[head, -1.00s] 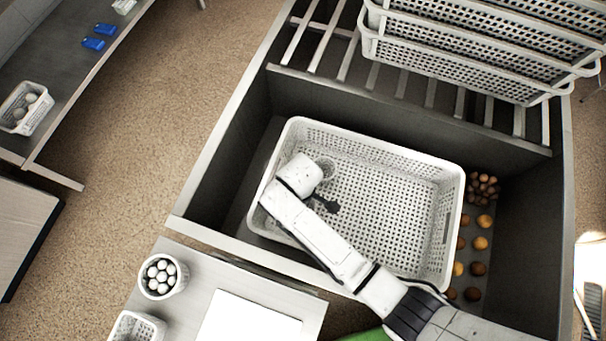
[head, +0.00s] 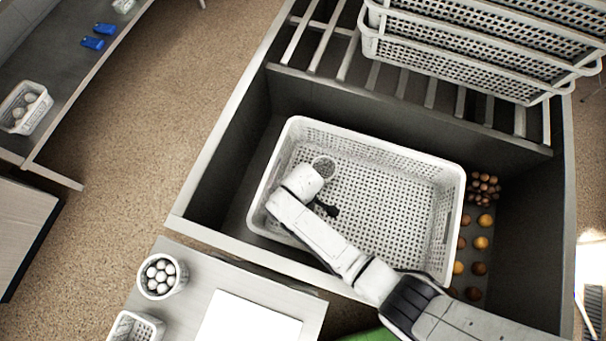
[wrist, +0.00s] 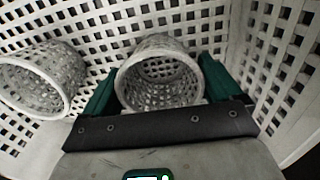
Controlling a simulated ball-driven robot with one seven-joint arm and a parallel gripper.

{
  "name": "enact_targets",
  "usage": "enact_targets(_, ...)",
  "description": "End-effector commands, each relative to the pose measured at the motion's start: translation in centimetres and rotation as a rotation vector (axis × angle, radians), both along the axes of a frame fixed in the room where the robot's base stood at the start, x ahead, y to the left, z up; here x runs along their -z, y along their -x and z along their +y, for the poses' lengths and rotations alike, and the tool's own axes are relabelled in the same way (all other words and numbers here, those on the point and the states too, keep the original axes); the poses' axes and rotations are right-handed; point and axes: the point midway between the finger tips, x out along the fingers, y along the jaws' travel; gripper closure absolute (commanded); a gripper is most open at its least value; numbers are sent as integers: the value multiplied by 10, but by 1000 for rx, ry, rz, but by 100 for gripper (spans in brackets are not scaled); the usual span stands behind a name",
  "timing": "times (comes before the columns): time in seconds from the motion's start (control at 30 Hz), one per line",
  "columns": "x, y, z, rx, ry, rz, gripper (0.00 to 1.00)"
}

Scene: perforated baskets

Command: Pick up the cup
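A small white perforated cup (wrist: 160,82) lies between the two green fingers of my gripper (wrist: 158,66) in the wrist view. Its round opening faces the camera. The fingers are spread on either side of the cup, close to its wall; contact is hard to tell. A second white perforated cup (wrist: 42,80) is to the left, outside the fingers. In the head view one cup (head: 324,166) shows beside my wrist inside the large white basket (head: 390,150). My gripper's fingers are hidden there by my wrist.
The basket's perforated walls stand close around my gripper. The basket sits in a grey bin, with brown and yellow round items (head: 480,242) on its right. Stacked baskets (head: 480,50) stand behind. A cup of white balls (head: 160,276) is on the front-left table.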

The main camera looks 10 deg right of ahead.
Motion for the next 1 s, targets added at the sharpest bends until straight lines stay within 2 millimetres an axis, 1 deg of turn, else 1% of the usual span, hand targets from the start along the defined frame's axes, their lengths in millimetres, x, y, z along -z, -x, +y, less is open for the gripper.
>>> enact_targets(0.03,0,0,0,0,0,0,13)
enact_targets(0.33,0,0,0,0,0,0,42)
enact_targets(0.57,0,0,0,0,0,0,42)
enact_targets(0.73,-8,0,0,0,0,0,42)
enact_targets(0.87,-23,0,0,0,-1,-1,42)
enact_targets(1.0,-47,-1,0,1,-1,-3,42)
